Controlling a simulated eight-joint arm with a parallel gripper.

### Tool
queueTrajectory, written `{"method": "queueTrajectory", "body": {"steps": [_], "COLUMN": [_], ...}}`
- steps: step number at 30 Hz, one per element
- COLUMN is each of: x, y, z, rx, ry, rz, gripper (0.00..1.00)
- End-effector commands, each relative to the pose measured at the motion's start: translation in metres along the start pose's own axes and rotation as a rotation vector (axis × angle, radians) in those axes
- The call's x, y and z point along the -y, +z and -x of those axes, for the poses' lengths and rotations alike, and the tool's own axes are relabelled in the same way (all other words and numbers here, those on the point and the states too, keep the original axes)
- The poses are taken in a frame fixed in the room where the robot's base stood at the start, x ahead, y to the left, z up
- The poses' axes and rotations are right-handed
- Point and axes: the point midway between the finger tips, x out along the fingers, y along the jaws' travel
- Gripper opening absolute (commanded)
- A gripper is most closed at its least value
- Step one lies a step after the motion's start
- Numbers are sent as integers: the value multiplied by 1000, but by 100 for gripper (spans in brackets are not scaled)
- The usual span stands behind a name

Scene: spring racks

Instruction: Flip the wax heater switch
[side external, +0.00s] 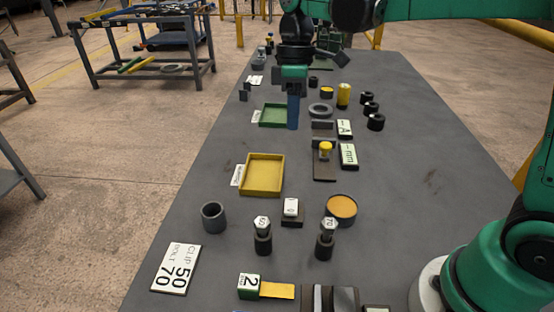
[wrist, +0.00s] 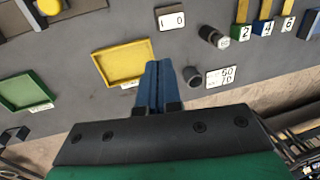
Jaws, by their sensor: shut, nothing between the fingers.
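What looks like the switch is a small block with a pale top on a dark base (side external: 291,210), standing between two bolt holders near the front of the bench. In the wrist view a switch-like block marked 1 and 0 (wrist: 171,19) shows at the top, beyond my fingertips. Which way it is tipped is too small to tell. An orange-filled round pot (side external: 341,209), perhaps the wax, stands to its right. My gripper (side external: 293,127) points down over the bench by the green tray, well behind the switch. Its blue fingers (wrist: 152,64) are shut and empty.
A yellow tray (side external: 280,178) lies between my gripper and the switch. The green tray (side external: 262,115) is left of my gripper. Bolts 50 (side external: 262,225) and 70 (side external: 329,228) stand upright in holders beside the switch. A yellow-knobbed fixture (side external: 325,171) stands behind the pot.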

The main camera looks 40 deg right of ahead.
Motion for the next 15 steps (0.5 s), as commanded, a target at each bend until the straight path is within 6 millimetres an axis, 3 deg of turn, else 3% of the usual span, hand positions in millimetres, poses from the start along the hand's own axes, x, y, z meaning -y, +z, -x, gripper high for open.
{"method": "queueTrajectory", "body": {"steps": [8, 15], "x": [0, 0], "y": [0, 0], "z": [-9, -49], "rx": [-1, -1], "ry": [1, 1], "rz": [-1, 0], "gripper": [0, 0]}}
